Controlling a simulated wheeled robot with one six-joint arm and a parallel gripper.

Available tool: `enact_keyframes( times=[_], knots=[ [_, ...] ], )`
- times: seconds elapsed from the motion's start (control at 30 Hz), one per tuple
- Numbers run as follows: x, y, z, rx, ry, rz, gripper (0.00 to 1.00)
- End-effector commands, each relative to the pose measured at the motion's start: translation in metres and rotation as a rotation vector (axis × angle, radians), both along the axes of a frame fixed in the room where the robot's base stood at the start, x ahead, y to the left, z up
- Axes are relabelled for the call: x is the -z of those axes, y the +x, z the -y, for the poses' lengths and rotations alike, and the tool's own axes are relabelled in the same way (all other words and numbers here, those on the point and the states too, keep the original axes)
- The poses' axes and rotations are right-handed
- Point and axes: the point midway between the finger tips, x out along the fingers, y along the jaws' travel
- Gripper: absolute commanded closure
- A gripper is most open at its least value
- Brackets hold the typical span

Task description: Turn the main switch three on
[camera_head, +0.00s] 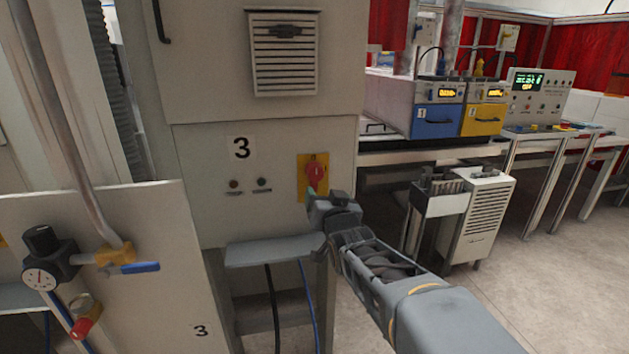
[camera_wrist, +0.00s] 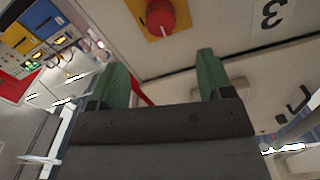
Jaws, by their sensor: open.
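The main switch three is a red rotary knob (camera_head: 316,173) on a yellow plate (camera_head: 304,188), on the beige cabinet below and right of the "3" label (camera_head: 241,148). In the wrist view the red knob (camera_wrist: 168,14) is at the top, with its yellow plate (camera_wrist: 139,8) partly cut off. My gripper (camera_head: 312,193) is close to the plate's lower right in the head view. In the wrist view its two green fingers (camera_wrist: 160,78) are spread apart and hold nothing. The knob lies beyond the fingertips, apart from them. Its exact setting is hard to read.
Two small buttons (camera_head: 248,184) sit left of the switch. A grey shelf (camera_head: 275,250) juts out below it. A gauge (camera_head: 39,279) and a pipe with a blue-handled valve (camera_head: 138,268) stand at left. A white wheeled unit (camera_head: 482,217) stands at right.

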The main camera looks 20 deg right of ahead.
Motion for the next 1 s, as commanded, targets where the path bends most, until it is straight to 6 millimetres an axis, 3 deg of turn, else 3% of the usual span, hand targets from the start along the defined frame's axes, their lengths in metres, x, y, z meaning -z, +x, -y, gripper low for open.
enact_keyframes(
  times=[0.6,0.8,1.0],
  knots=[
    [-0.002,0.101,0.021,0.0,0.0,0.002,0.27],
    [-0.001,0.12,0.025,0.001,-0.001,0.003,0.27],
    [-0.001,0.127,0.026,0.001,-0.001,0.004,0.27]
  ],
)
